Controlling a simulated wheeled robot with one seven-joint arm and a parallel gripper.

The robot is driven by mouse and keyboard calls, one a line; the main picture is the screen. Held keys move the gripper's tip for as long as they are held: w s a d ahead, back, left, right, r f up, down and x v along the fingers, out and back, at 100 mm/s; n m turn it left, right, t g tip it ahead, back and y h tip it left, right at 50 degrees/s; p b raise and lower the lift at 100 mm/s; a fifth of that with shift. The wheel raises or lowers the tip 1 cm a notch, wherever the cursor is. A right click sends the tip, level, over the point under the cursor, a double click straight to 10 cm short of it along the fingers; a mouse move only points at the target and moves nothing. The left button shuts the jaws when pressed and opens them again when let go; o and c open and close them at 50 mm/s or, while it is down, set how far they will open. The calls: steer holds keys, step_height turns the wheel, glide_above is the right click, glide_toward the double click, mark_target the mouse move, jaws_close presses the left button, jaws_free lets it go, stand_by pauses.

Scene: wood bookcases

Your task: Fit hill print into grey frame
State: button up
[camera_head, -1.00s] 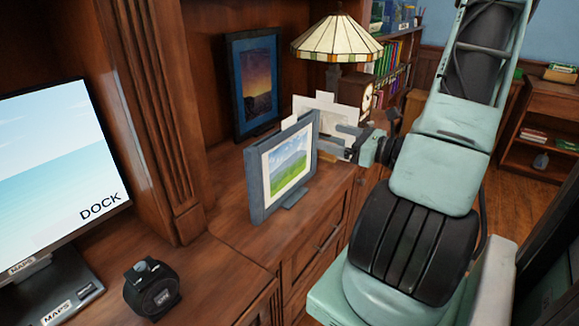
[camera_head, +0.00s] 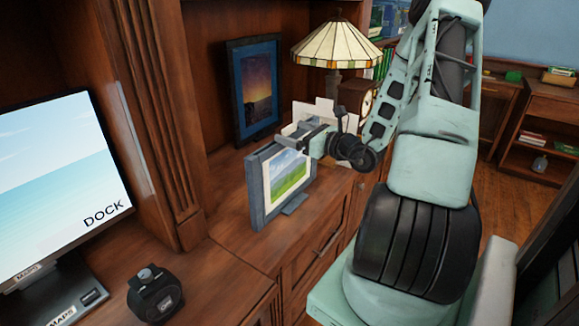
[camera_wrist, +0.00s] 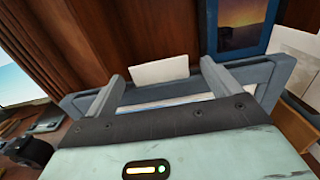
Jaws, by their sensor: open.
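The grey frame (camera_head: 256,195) stands upright on its base on the wooden cabinet top. The hill print (camera_head: 288,181), a green hill under a blue sky with a white border, sits within the frame, facing the room. My gripper (camera_head: 306,140) is at the top of the frame and covers part of its upper right. In the wrist view my gripper (camera_wrist: 165,85) is open, with its fingers spread over the frame's top edge (camera_wrist: 275,75). A pale strip shows inside the frame's top between the fingers; it looks like the print's upper edge. I cannot tell whether the fingers touch the frame.
A blue-framed sunset picture (camera_head: 254,88) leans behind. A stained-glass lamp (camera_head: 337,45), white papers (camera_head: 312,112) and a clock (camera_head: 367,103) stand close behind the gripper. A monitor (camera_head: 62,180) and a black device (camera_head: 155,293) are at left. The cabinet top before the frame is clear.

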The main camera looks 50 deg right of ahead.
steer(key=w, duration=0.4)
steer(key=shift+a+p, duration=0.15)
steer(key=shift+p, duration=0.25)
steer(key=c, duration=1.4)
steer(key=shift+c, duration=0.2)
steer(key=shift+r, duration=0.1)
steer(key=s+d+r, duration=0.1)
steer(key=s+r, duration=0.7)
steer(key=s, duration=0.6)
step_height(320, 180, up, 21)
steer(key=p, duration=2.2)
glide_above(290, 130)
steer(key=w, duration=0.2)
steer(key=shift+w+a+p, duration=0.15)
steer(key=shift+w+p, duration=0.3)
steer(key=shift+p, duration=0.1)
